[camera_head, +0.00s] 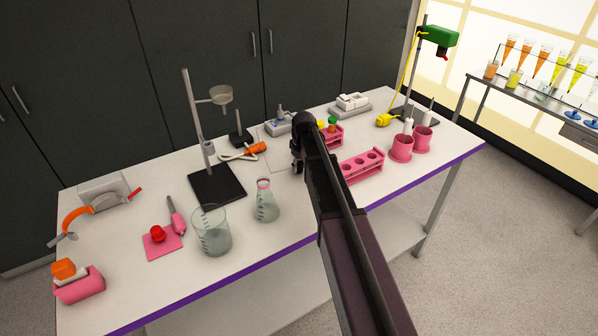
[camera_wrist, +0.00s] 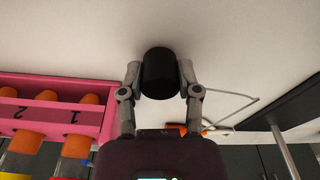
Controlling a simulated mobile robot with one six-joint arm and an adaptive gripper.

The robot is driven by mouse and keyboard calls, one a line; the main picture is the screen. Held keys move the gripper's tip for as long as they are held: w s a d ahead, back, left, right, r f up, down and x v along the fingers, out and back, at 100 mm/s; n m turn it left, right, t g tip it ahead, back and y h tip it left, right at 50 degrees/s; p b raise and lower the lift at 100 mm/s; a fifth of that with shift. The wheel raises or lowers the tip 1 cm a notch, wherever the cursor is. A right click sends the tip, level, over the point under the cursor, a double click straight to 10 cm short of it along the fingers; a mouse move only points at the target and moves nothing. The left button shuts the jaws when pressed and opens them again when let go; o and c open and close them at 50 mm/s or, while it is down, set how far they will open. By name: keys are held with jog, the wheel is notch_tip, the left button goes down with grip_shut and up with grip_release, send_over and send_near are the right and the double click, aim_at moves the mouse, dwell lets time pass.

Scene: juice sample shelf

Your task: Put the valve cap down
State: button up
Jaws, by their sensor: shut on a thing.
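The valve cap (camera_wrist: 158,74) is a small black cylinder in the wrist view. My gripper (camera_wrist: 159,82) is shut on it, one grey finger on each side. The white table top (camera_wrist: 240,40) lies beyond the cap; I cannot tell whether the cap touches it. In the head view my gripper (camera_head: 297,160) is over the middle of the table, left of the pink racks, and my arm hides most of it. The cap cannot be made out there.
A pink rack with numbered holes (camera_wrist: 100,118) is close on the left in the wrist view. In the head view a conical flask (camera_head: 266,205), a beaker (camera_head: 212,235) and a stand base (camera_head: 217,187) are to the left. Pink cups (camera_head: 401,150) stand to the right.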

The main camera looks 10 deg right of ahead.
jog(key=shift+f, duration=0.5)
jog(key=o, duration=0.9)
jog(key=shift+o, duration=0.2)
jog(key=shift+r, duration=0.15)
notch_tip(320, 180, up, 12)
jog(key=s+p, duration=0.1)
jog(key=p, duration=1)
jog(key=shift+d+p, duration=0.35)
jog(key=shift+s, duration=0.1)
jog(key=s+a+m, duration=0.2)
jog(key=s+m, duration=0.1)
jog(key=s, duration=1)
jog(key=s+a+m+g, duration=0.1)
jog(key=s+a+m, duration=0.1)
jog(key=s, duration=1)
jog(key=shift+s+m+h, duration=0.3)
jog(key=shift+s+m, duration=0.1)
jog(key=shift+m, duration=0.1)
